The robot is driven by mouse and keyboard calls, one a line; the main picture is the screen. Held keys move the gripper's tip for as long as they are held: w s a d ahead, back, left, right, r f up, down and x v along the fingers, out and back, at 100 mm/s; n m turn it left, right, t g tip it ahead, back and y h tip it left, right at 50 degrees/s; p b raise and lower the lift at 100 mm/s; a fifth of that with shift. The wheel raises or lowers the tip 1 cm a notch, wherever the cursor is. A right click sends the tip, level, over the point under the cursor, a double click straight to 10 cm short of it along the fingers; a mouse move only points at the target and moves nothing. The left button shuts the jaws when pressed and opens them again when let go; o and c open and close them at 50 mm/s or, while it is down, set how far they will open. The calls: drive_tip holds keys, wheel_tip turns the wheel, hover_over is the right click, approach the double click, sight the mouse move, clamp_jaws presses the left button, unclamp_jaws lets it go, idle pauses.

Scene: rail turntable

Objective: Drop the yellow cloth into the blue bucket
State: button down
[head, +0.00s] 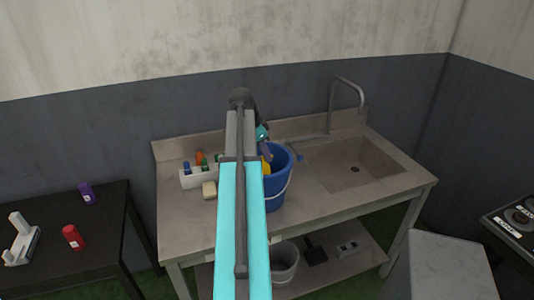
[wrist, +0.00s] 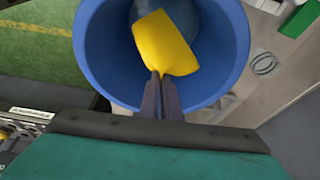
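The blue bucket (head: 279,185) stands upright on the sink counter, partly behind my arm in the head view. In the wrist view its round opening (wrist: 92,45) surrounds my fingertips. My gripper (wrist: 158,78) points into the opening, its two dark fingers close together and pinching the near end of the yellow cloth (wrist: 165,42). The cloth spreads out beyond the fingertips, within the outline of the rim. A bit of the cloth (head: 266,166) shows at the bucket's left side in the head view. Whether the cloth touches the bucket's inside, I cannot tell.
A white caddy (head: 191,181) with small bottles and a beige sponge (head: 209,190) stand left of the bucket. The sink basin (head: 355,170) and tall faucet (head: 361,95) are to its right. A dark table (head: 105,225) with a red can (head: 73,237) is at the left.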

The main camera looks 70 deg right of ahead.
drive_tip(key=c, duration=0.6)
unclamp_jaws()
drive_tip(key=shift+c, duration=0.2)
drive_tip(key=shift+r, duration=0.15)
drive_tip(key=shift+t+y, duration=0.8)
drive_tip(key=shift+w+a+r+p, duration=0.15)
drive_tip(key=shift+r+p, duration=0.7)
drive_tip(key=shift+r, duration=0.1)
drive_tip(key=shift+w+a+r+p, duration=0.1)
drive_tip(key=shift+w+r+p, duration=0.05)
drive_tip(key=shift+r+p, duration=0.75)
drive_tip(key=shift+w+a+r+p, duration=0.15)
drive_tip(key=shift+r+p, duration=0.65)
drive_tip(key=shift+r, duration=0.15)
drive_tip(key=shift+r, duration=0.15)
wheel_tip(320, 180, up, 13)
drive_tip(key=w+a+b, duration=0.1)
drive_tip(key=b, duration=0.3)
drive_tip(key=shift+w+a+r+b, duration=0.15)
drive_tip(key=shift+w+a+b, duration=0.1)
drive_tip(key=shift+b, duration=0.15)
